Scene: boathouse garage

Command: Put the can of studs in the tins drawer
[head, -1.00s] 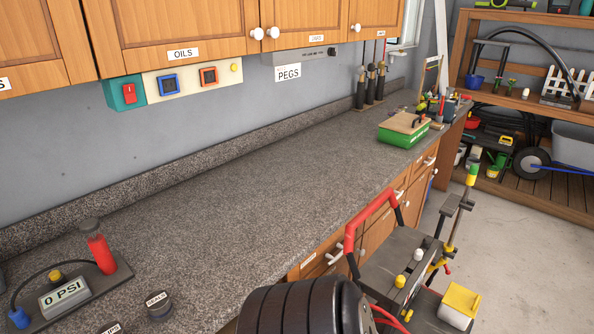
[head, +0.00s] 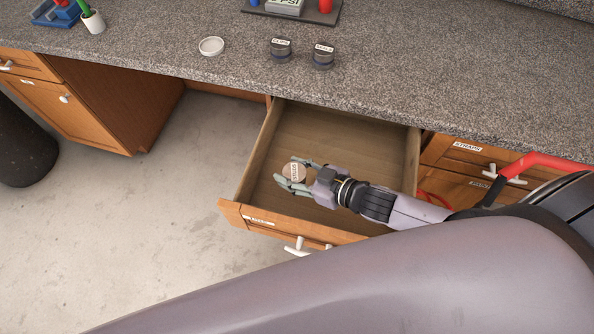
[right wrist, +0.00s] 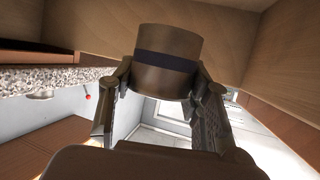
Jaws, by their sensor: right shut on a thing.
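My right gripper (head: 291,176) is shut on a small round can (head: 294,172) with a white label on its lid; the label is too small to read surely. The can is upright, inside the outline of an open wooden drawer (head: 258,160), toward its left front. The drawer is otherwise empty where I can see. In the right wrist view the can (right wrist: 168,55) shows a dark band, with one finger on each side and wooden walls around it. Whether it touches the drawer floor I cannot tell. The drawer's front label is too blurred to read. My left gripper is not in view.
Two dark labelled cans (head: 281,50) (head: 323,56) and a white round dish (head: 211,46) stand on the speckled counter (head: 420,75) behind the drawer. A straps drawer (head: 466,149) is shut at right. A red handle (head: 530,165) stands near it.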

